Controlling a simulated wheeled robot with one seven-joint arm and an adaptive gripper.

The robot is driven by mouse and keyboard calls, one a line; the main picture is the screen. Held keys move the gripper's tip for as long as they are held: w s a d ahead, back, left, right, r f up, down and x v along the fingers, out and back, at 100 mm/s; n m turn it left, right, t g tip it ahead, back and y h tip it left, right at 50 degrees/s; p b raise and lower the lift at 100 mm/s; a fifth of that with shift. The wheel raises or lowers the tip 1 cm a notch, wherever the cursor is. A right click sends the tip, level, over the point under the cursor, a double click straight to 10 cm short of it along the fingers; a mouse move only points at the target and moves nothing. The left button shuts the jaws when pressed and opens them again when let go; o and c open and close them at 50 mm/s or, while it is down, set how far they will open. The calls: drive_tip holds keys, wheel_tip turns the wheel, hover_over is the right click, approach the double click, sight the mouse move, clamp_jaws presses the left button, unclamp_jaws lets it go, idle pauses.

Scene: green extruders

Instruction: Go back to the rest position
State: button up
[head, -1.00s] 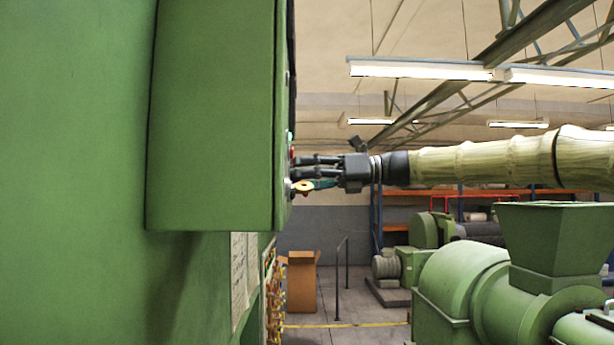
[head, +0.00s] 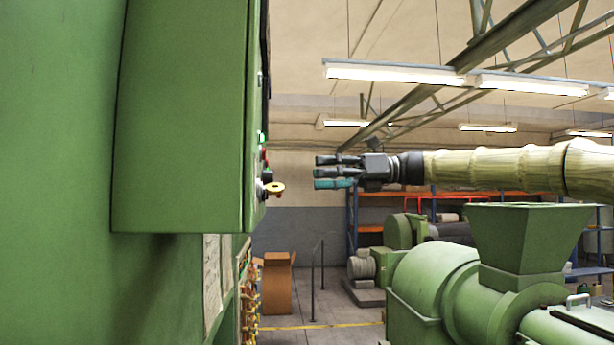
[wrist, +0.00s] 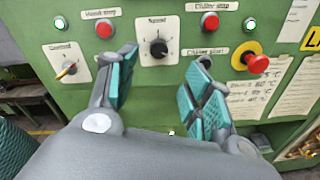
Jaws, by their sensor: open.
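My gripper (head: 318,172) is open and empty, held level in the air to the right of the green control cabinet (head: 180,120), with a clear gap between its fingertips and the panel. In the wrist view my gripper (wrist: 160,80) shows two teal-padded fingers spread apart in front of the green control panel (wrist: 150,95). A black knob (wrist: 158,47) is seen between and beyond the fingers.
The panel carries a red emergency button on a yellow base (wrist: 255,63), red buttons (wrist: 104,28) and a selector switch (wrist: 67,70). A green machine with a hopper (head: 525,240) stands below my arm. A cardboard box (head: 278,280) is on the floor.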

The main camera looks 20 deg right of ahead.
drive_tip(key=shift+s+d, duration=0.25)
drive_tip(key=shift+d, duration=0.45)
